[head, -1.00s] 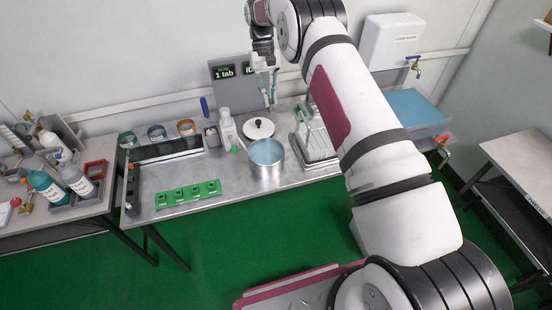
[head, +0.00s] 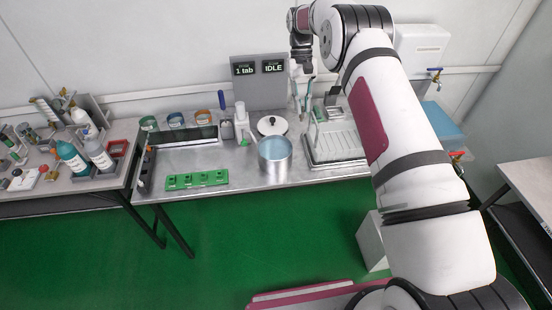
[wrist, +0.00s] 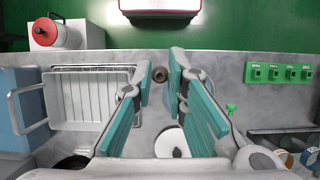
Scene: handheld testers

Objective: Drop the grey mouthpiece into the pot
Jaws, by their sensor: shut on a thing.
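My gripper (wrist: 159,82) shows in the wrist view with teal-padded fingers on either side of a small grey-brown round piece (wrist: 160,74), apparently the grey mouthpiece. The fingers are shut on it, with the bench below. In the head view my gripper (head: 302,100) hangs at the back of the bench, behind and to the right of the pot; the mouthpiece is too small to make out there. The steel pot (head: 275,168) stands open on the bench with pale blue inside. I cannot pick out the pot in the wrist view; the right finger may hide it.
The white lid (head: 272,125) lies behind the pot and shows in the wrist view (wrist: 168,143). A drying rack (head: 335,140) stands right of the pot. A green block (head: 196,180) lies at the front left. A grey display panel (head: 258,95) stands behind the bench.

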